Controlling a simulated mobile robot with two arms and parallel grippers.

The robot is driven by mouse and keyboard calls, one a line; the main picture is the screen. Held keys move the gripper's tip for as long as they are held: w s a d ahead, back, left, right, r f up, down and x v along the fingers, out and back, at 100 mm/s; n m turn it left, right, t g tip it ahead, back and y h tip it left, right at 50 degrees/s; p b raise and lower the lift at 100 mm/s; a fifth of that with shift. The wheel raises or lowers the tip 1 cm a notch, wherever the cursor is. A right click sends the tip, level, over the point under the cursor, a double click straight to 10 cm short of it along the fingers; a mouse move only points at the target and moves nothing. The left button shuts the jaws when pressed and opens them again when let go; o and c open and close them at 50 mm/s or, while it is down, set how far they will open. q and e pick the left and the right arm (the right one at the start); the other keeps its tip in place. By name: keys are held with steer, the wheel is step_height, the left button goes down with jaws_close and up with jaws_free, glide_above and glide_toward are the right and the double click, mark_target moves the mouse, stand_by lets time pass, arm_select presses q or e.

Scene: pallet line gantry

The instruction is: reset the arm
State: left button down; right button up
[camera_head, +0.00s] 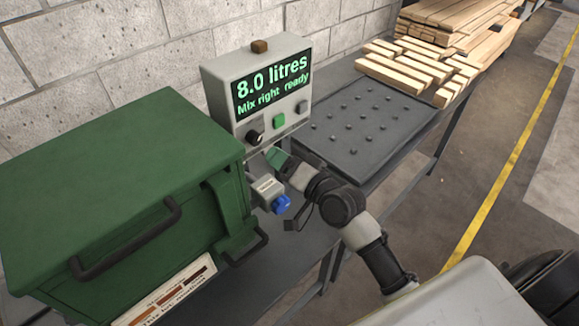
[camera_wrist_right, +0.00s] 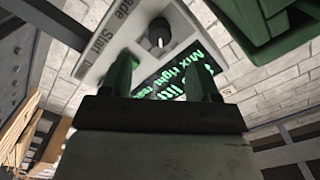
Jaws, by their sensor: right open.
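My right arm comes in from the lower right of the head view. Its open, empty right gripper (camera_head: 283,186) is in front of the lower part of the grey control panel (camera_head: 222,88). In the right wrist view the two green fingers of the right gripper (camera_wrist_right: 162,82) stand apart, with the panel's lit display (camera_wrist_right: 172,78) and dark knob (camera_wrist_right: 159,31) beyond them. Nothing shows between the fingers. The display reads "8.0 litres" and "Mix right ready". My left gripper is not in view.
A large green machine (camera_head: 110,180) with dark handles stands at left. A blue knob (camera_head: 281,204) is close to my right gripper. A dark studded table (camera_head: 352,125) with wooden slats (camera_head: 405,68) lies behind. Open floor (camera_head: 480,140) with a yellow line is at right.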

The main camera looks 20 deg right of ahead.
steer(key=shift+v, duration=1.1)
steer(key=shift+w, duration=0.1)
steer(key=s+a+f+n+g+h, duration=0.1)
steer(key=s+a+f+n+g, duration=0.2)
steer(key=s+f+n+g, duration=0.45)
steer(key=s+d+f+g+h, duration=0.2)
steer(key=s+f+g+h, duration=0.1)
steer(key=s, duration=0.6)
steer(key=s+d+f+g+h, duration=0.1)
steer(key=s+f+g+h, duration=0.2)
steer(key=s, duration=0.5)
step_height(320, 180, down, 28)
steer(key=s+g+y, duration=0.1)
steer(key=s, duration=0.1)
steer(key=s+d+f+n+g, duration=0.1)
steer(key=s+d+f, duration=0.2)
steer(key=s+f, duration=1.1)
steer(key=shift+s, duration=0.7)
